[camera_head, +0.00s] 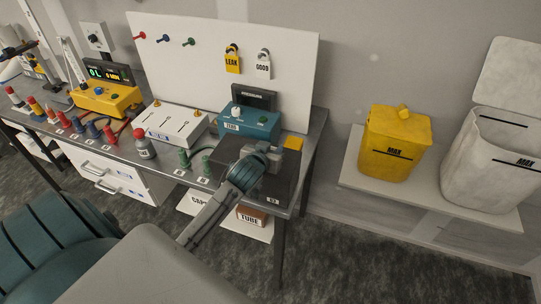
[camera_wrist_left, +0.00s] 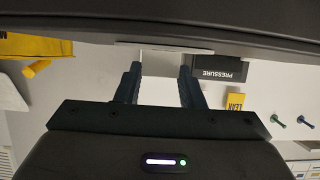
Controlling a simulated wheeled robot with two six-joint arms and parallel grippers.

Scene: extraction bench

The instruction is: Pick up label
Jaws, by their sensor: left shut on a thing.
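My left gripper (camera_head: 268,160) is over the dark box (camera_head: 283,190) at the bench's right end; its fingers are small and partly hidden by my wrist there. In the left wrist view its two dark fingers (camera_wrist_left: 160,80) stand either side of a pale, flat piece (camera_wrist_left: 160,62), which looks like the label. The gripper is shut on it. The piece's far edge lies close to a dark surface across the top of that view, and I cannot tell whether they touch. I cannot make out the held label in the head view. My right gripper is not in view.
A teal pressure unit (camera_head: 250,124) stands behind the dark box, with a yellow block (camera_head: 293,143) at the box's back right corner. A yellow bin (camera_head: 395,145) and a white bin (camera_head: 488,160) stand on the right shelf.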

